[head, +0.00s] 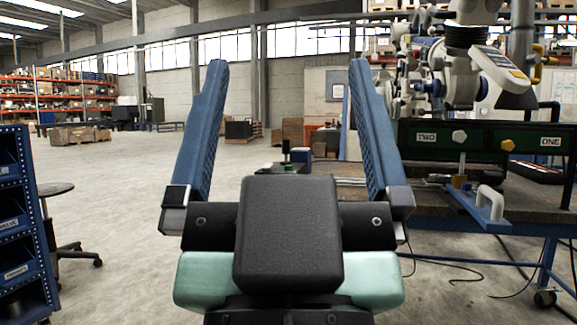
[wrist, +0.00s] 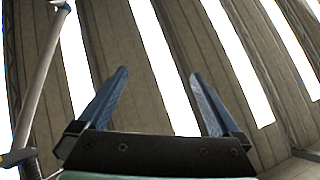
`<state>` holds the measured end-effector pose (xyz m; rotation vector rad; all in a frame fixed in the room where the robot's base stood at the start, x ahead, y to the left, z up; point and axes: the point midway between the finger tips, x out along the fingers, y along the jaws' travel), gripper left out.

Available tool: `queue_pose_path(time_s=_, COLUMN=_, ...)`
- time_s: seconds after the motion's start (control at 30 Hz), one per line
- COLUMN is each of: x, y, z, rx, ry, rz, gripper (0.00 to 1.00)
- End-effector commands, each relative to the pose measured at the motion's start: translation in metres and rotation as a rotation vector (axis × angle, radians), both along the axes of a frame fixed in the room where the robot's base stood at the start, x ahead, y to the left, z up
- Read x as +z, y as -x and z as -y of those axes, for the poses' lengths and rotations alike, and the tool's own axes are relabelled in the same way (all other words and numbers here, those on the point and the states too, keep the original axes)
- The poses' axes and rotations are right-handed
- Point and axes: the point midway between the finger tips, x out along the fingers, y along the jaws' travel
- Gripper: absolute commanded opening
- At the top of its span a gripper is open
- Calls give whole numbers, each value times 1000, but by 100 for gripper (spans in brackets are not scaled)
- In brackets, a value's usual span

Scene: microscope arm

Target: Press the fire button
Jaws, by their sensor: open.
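My gripper (head: 287,66) is open and empty, with two blue fingers spread wide and pointing up and away in the head view. In the wrist view my gripper (wrist: 159,73) shows its fingers apart against bright windows and wall, with nothing between them. I cannot make out a button marked fire in either view. A dark green panel (head: 484,136) labelled TWO and ONE, with a white knob (head: 459,136) and a yellow knob (head: 508,145), stands on the workbench to the right of my gripper. My fingers are apart from it.
A workbench (head: 540,205) fills the right side, with a white and grey microscope-like device (head: 500,78) above the panel. A white handle (head: 490,203) sits at its front edge. A blue bin rack (head: 20,225) and a stool (head: 55,190) stand at left. Open floor (head: 130,180) lies between.

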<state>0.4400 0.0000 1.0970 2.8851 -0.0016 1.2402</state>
Motion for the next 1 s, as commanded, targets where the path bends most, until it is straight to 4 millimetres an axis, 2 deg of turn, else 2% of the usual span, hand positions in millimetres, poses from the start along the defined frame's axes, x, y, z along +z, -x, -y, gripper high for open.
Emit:
queue_pose_path(time_s=0.13, x=0, y=0, z=0, rx=0, ry=0, rz=1, gripper=100)
queue_pose_path(time_s=0.33, x=10, y=0, z=0, rx=0, ry=0, rz=1, gripper=64)
queue_pose_path(time_s=0.47, x=32, y=0, z=0, rx=0, ry=0, rz=1, gripper=41)
queue_pose_path(time_s=0.57, x=59, y=0, z=0, rx=0, ry=0, rz=1, gripper=23)
queue_pose_path(time_s=0.7, x=107, y=0, z=0, rx=0, ry=0, rz=1, gripper=0)
queue_pose_path(time_s=1.0, x=212, y=0, z=0, rx=1, ry=0, rz=1, gripper=0)
